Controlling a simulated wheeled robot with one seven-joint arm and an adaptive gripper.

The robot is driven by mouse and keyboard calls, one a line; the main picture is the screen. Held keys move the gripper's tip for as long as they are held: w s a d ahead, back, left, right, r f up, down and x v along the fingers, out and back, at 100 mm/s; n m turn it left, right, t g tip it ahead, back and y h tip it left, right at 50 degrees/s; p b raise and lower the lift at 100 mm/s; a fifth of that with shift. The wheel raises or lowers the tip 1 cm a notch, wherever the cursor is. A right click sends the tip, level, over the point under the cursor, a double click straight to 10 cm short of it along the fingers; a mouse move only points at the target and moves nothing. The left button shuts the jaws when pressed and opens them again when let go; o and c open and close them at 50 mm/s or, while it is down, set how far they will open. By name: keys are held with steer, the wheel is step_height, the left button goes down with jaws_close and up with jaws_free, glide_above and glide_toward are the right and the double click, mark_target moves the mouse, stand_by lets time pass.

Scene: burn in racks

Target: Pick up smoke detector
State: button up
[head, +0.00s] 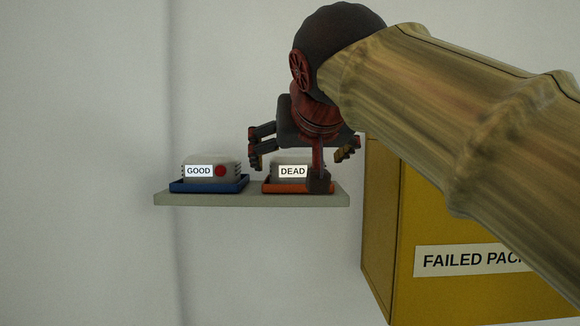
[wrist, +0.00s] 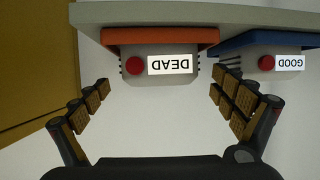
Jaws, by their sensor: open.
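Two smoke detectors sit on a grey wall shelf. One labelled GOOD (head: 208,164), pale grey with a red button, stands in a blue tray (head: 209,187) on the left. One labelled DEAD (head: 290,160) stands in an orange tray (head: 272,188) on the right, partly hidden by my arm in the head view. My gripper (head: 303,158) is open and empty in front of the DEAD detector. In the wrist view, upside down, the DEAD detector (wrist: 155,63) lies beyond and between the open fingers (wrist: 160,102), and the GOOD detector (wrist: 268,62) is partly visible behind the right finger.
The grey shelf (head: 180,199) juts from a plain pale wall (head: 80,120). A yellow box (head: 383,230) labelled FAILED PACK, its end covered by my arm, stands right of the shelf. Free room lies left of and below the shelf.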

steer(key=shift+x, duration=1.3)
steer(key=shift+c, duration=1.3)
steer(key=shift+r, duration=0.1)
steer(key=c, duration=1.1)
